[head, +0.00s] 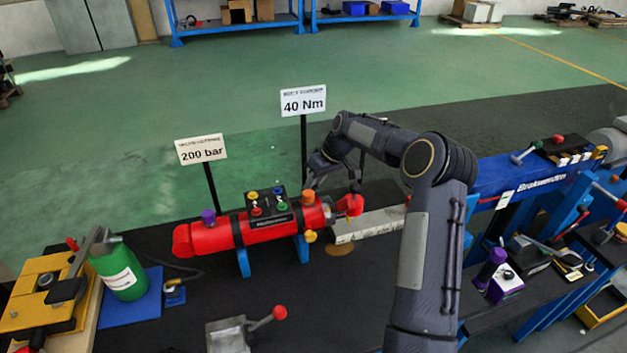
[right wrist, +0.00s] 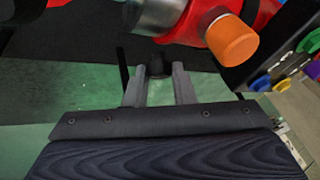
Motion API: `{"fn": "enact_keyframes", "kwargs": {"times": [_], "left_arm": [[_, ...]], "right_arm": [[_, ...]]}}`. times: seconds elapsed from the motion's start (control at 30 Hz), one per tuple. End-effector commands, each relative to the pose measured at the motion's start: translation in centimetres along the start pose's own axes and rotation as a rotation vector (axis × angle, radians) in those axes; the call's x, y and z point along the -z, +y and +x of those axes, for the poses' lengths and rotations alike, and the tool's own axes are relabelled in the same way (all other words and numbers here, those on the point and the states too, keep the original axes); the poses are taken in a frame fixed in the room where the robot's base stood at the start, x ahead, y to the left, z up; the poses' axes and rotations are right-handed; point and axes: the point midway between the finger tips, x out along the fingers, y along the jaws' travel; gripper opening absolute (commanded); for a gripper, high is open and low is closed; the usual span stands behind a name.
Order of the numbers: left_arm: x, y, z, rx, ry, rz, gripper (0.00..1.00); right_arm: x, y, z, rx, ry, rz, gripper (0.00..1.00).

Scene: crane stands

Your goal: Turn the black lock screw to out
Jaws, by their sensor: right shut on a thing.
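My right gripper (head: 313,178) reaches down behind the right end of a red cylinder (head: 240,231). In the head view I cannot make the knob out. My left gripper is not in view.
An orange cap (right wrist: 232,39) sits close to the fingers. Signs reading 200 bar (head: 202,149) and 40 Nm (head: 303,101) stand on posts behind the cylinder. A green bottle (head: 122,271) stands at left. A grey block with a red-knobbed lever (head: 230,335) stands in front.

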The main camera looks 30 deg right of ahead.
Motion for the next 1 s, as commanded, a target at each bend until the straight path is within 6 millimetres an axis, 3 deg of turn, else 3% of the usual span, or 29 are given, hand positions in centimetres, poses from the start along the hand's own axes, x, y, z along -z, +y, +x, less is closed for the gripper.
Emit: {"fn": "enact_keyframes", "kwargs": {"times": [0.5,1.0], "left_arm": [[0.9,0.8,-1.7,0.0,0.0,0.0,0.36],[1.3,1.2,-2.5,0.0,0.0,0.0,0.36]], "right_arm": [[0.2,0.4,-0.1,0.341,0.003,-0.325,0.0],[0.1,0.5,0.1,0.486,-0.002,-0.468,0.0]]}}
